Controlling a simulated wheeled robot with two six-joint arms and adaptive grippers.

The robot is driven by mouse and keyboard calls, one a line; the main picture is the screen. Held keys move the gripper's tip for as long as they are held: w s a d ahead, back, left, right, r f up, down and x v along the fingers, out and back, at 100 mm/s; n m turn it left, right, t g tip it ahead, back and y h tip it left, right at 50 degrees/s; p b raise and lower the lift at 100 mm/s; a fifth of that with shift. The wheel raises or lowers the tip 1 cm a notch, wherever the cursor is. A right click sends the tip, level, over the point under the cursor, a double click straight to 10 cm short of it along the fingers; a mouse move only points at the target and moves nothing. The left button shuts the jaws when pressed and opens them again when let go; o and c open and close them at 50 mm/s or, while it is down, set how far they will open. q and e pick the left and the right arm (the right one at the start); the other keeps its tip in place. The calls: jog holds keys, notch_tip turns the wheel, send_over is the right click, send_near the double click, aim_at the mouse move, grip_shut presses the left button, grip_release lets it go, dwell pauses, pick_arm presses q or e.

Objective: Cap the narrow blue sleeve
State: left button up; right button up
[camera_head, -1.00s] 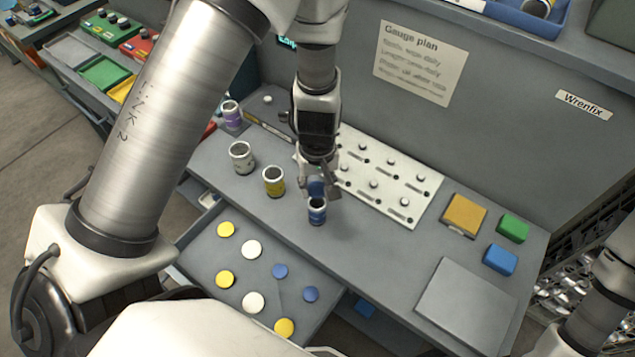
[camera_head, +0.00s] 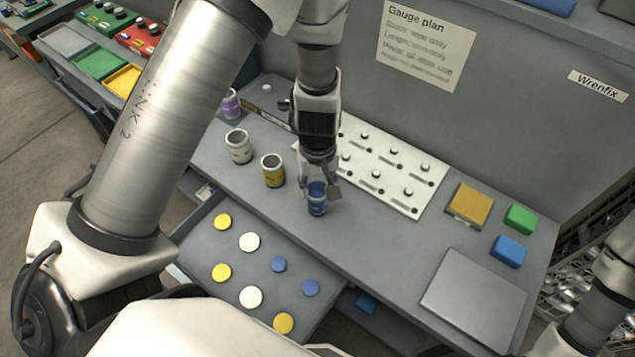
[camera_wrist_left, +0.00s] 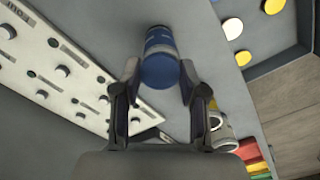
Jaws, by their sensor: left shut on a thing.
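The narrow blue sleeve (camera_head: 317,207) stands upright on the grey bench. My left gripper (camera_head: 320,190) is directly above it, pointing down, shut on a blue cap (camera_head: 316,188). The cap is at the sleeve's mouth; whether it is fully seated I cannot tell. In the left wrist view the cap (camera_wrist_left: 160,70) shows as a dark blue disc between the fingers (camera_wrist_left: 159,80), in line with the sleeve (camera_wrist_left: 158,35) behind it. The open drawer (camera_head: 245,312) holds yellow, white and two blue caps (camera_head: 279,264). My right gripper is out of view.
A white peg board (camera_head: 385,170) lies behind the gripper. Orange, green and blue blocks (camera_head: 510,251) and a grey plate (camera_head: 474,300) are at right.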

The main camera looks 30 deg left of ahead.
pick_arm(q)
jog(key=o, duration=0.9)
jog(key=shift+w+f, duration=0.1)
notch_tip(320, 180, up, 12)
jog(key=shift+d+r, duration=0.1)
